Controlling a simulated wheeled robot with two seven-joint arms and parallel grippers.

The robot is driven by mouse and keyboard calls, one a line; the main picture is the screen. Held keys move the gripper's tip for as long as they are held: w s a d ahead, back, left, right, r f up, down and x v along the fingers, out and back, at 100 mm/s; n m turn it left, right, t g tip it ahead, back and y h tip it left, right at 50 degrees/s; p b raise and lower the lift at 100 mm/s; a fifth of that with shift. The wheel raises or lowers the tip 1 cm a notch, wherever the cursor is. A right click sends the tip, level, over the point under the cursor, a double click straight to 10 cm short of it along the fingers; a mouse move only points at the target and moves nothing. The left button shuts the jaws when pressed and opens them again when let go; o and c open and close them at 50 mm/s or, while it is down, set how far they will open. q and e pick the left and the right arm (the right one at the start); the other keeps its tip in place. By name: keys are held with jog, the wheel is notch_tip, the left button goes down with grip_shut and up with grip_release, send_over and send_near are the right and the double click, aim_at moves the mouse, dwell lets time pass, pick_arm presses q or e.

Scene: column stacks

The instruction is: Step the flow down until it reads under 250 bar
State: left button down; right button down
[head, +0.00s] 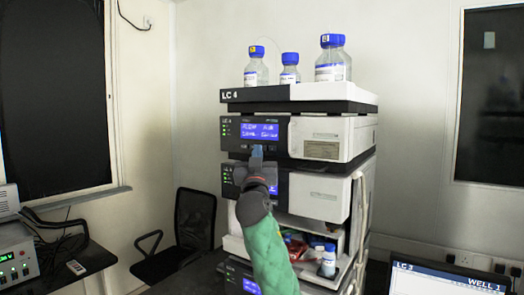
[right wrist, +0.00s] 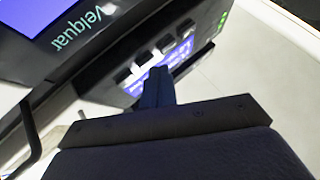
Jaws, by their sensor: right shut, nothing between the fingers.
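The LC 4 column stack (head: 300,150) stands in the middle of the head view. Its upper module has a lit blue display (head: 260,131) whose first word looks like FLOW; the figures are too small to read. My right gripper (head: 257,152) is shut and empty, its tips just below that display. In the right wrist view, the shut blue fingers (right wrist: 157,88) point at a row of dark keys (right wrist: 158,51) on a module front beside a lit screen. I cannot tell whether the tips touch a key. My left gripper is not in view.
Blue-capped bottles (head: 331,60) stand on the stack's top. A lower module has a lit display partly hidden by my right arm. Small bottles (head: 328,262) sit in an open bay.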

dwell(0.3)
jog(key=shift+w+d, duration=0.25)
jog(key=shift+w, duration=0.05)
dwell(0.6)
jog(key=shift+s+a, duration=0.1)
jog(key=shift+s+a+b, duration=0.4)
jog(key=shift+s+b, duration=0.1)
jog(key=shift+s, duration=0.05)
jog(key=shift+s, duration=0.1)
dwell(0.4)
